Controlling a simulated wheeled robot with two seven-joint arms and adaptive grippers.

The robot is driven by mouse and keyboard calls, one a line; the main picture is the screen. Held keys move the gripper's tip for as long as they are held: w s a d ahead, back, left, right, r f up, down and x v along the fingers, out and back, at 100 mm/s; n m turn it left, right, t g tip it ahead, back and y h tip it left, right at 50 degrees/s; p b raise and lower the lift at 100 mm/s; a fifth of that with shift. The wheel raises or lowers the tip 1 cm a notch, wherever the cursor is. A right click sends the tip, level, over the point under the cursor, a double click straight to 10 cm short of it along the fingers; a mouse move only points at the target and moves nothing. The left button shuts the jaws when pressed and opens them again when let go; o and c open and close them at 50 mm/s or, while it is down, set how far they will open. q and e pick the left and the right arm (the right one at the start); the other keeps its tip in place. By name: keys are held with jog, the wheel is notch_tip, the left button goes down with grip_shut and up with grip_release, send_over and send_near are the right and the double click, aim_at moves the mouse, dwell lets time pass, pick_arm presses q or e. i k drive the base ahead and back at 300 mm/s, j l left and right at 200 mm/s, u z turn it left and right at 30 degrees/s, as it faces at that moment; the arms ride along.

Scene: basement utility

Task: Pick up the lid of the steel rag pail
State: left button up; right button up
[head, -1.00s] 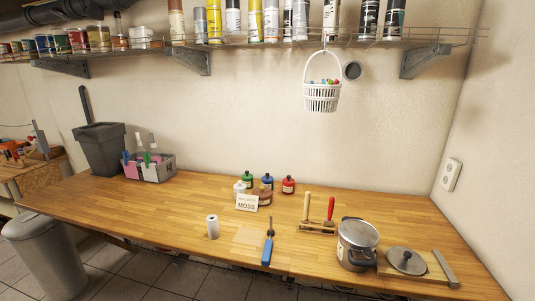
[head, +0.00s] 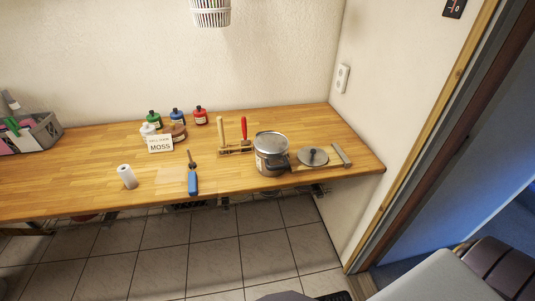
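The steel pail (head: 271,155) stands upright on the wooden workbench, near its right end. Its top looks covered by a flat grey surface; I cannot tell whether that is a lid or the contents. A round grey lid with a dark knob (head: 313,156) lies flat on a wooden board just right of the pail. The pail and the lid lie close together, and the pail partly hides the board's left end. Neither of my grippers shows in the head view.
A grey bar (head: 341,155) lies right of the lid. Upright wooden and red handles (head: 232,134) stand behind left of the pail. A blue-handled tool (head: 193,182), a white roll (head: 126,176), a MOSS card (head: 160,144) and small bottles (head: 200,116) are farther left. A doorway opens at the right.

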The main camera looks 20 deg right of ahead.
aim_at(315, 156)
jog(key=j+z, duration=0.2)
jog(key=z, duration=1.05)
